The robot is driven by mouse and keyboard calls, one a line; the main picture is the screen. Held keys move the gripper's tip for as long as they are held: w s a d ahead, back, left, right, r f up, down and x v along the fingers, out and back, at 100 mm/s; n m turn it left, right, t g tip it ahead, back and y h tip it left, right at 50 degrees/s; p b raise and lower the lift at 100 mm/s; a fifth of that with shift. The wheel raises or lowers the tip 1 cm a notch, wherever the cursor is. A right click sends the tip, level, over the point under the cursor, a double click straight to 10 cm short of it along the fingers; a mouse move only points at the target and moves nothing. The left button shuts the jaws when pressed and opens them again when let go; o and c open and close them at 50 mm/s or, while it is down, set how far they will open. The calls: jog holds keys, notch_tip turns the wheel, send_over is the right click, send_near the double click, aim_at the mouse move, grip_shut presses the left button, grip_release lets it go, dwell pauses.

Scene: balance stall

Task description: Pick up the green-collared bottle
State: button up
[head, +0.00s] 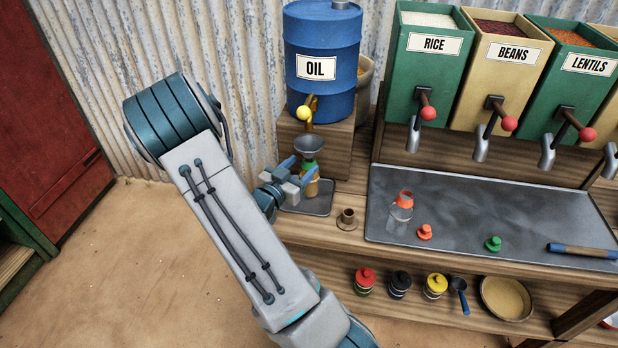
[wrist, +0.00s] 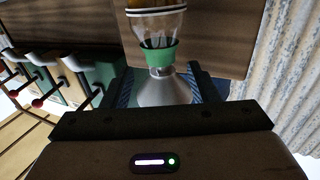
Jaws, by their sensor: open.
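The green-collared bottle (head: 311,187) stands on a small dark tray (head: 322,211) under the oil drum's tap, with a grey funnel (head: 309,145) in its mouth. Its green collar (head: 308,166) shows just below the funnel. My gripper (head: 298,172) is open at the bottle's upper part and hides some of it. In the wrist view, which is upside down, the clear bottle (wrist: 160,24) has amber content, and my open gripper (wrist: 160,72) has a finger on each side of the funnel (wrist: 163,90) and collar (wrist: 161,55). I cannot tell whether either finger touches.
The blue oil drum (head: 321,40) with its yellow-knobbed tap (head: 304,113) is right above the funnel. A small brown cup (head: 347,219) stands to the right. An orange-collared bottle (head: 401,207), an orange stopper (head: 425,232) and a green stopper (head: 493,243) are on the metal sheet.

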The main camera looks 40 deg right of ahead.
aim_at(306, 160)
jog(key=p+x, duration=0.1)
jog(key=x, duration=0.3)
jog(key=shift+w+d+r, duration=0.15)
jog(key=shift+w+d, duration=0.05)
jog(key=shift+d, duration=0.15)
grip_shut()
jog(key=shift+r, duration=0.1)
